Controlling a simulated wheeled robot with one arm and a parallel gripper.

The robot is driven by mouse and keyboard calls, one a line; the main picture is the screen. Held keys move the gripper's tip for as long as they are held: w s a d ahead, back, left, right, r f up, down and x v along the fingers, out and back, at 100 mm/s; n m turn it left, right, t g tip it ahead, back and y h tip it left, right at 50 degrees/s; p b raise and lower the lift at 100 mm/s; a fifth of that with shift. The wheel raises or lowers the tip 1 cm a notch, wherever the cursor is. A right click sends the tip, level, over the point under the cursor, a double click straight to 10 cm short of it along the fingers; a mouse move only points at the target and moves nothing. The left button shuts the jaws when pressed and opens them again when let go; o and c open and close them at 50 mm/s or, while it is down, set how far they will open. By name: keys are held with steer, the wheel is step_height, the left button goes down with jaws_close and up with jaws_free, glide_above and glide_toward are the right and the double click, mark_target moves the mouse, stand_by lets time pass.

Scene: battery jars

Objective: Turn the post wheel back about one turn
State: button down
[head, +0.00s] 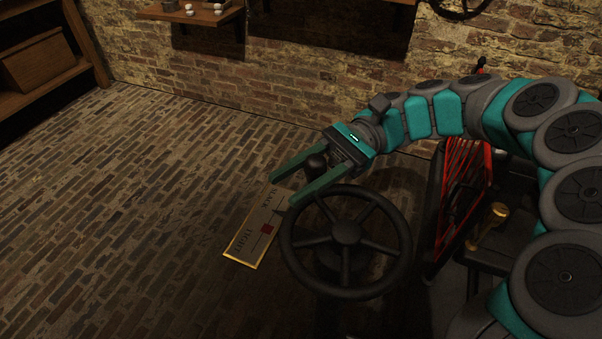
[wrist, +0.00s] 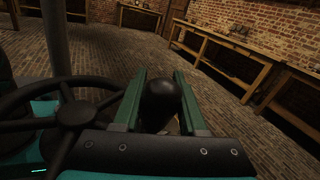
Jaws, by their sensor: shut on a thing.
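The post wheel (head: 346,233) is a dark spoked handwheel with a round hub, seen from above in the head view. A dark knob (head: 316,163) stands on its rim at the upper left. My gripper (head: 282,192) reaches in from the upper right, its two green fingers on either side of the knob. In the wrist view the rounded knob (wrist: 162,98) sits between the fingers of my gripper (wrist: 160,76). The wheel (wrist: 75,113) shows at the left there. My gripper is shut on the knob. The knob's lower part is hidden.
A brass-edged plate (head: 252,235) with lettering and a red mark lies beside the wheel, partly under a finger. A red frame (head: 465,185) and a brass handle (head: 493,222) stand right of the wheel. The brick floor at left is clear. Wooden benches (wrist: 245,52) line the wall.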

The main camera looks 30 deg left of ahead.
steer(key=shift+s+f, duration=0.1)
stand_by(0.3)
steer(key=shift+c, duration=2.3)
jaws_free()
steer(key=shift+a, duration=0.1)
